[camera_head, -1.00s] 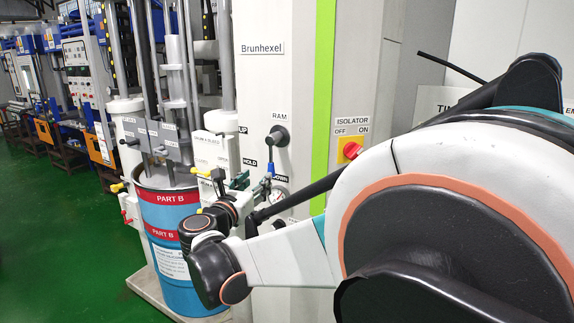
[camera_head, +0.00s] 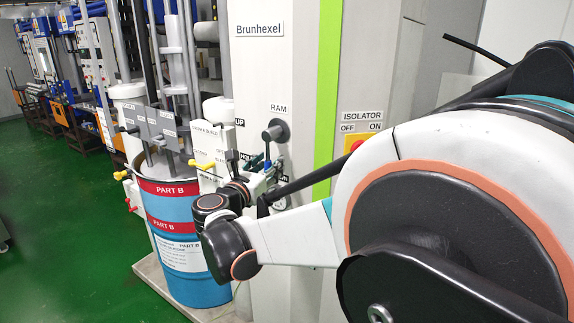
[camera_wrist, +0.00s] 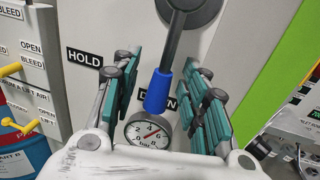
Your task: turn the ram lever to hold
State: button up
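The ram lever is a grey arm with a blue grip (camera_wrist: 159,92), hanging from a round dark hub (camera_wrist: 188,8) in the wrist view. It points down and slightly left, its grip partly covering the DOWN label (camera_wrist: 172,101). The HOLD label (camera_wrist: 85,58) is to its left. My gripper (camera_wrist: 163,75) is open, with green-padded fingers on both sides of the grip and visible gaps between.
A pressure gauge (camera_wrist: 147,132) is below the grip. Yellow-handled bleed valves (camera_wrist: 11,69) are at left. The blue PART B drum (camera_head: 172,240) stands left of the panel. The ISOLATOR switch (camera_head: 355,146) is to the right, partly behind my arm. Green floor is open at left.

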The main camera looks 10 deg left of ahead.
grip_shut()
jog(key=shift+w+a, duration=0.1)
jog(key=shift+w+a+m, duration=0.25)
jog(key=shift+a+m, duration=0.25)
jog(key=shift+m, duration=0.5)
jog(key=shift+w+a+r+m+t+h, duration=0.3)
jog(key=shift+a+m, duration=0.35)
jog(key=shift+m, duration=0.6)
jog(key=shift+w+a+r+m+t+h, duration=0.2)
jog(key=shift+a+r+m, duration=0.4)
jog(key=shift+m, duration=0.6)
jog(key=shift+w+a+r+m+t+h, duration=0.25)
jog(key=shift+a+m, duration=0.5)
jog(key=shift+m, duration=0.5)
jog(key=shift+o, duration=1.7)
grip_release()
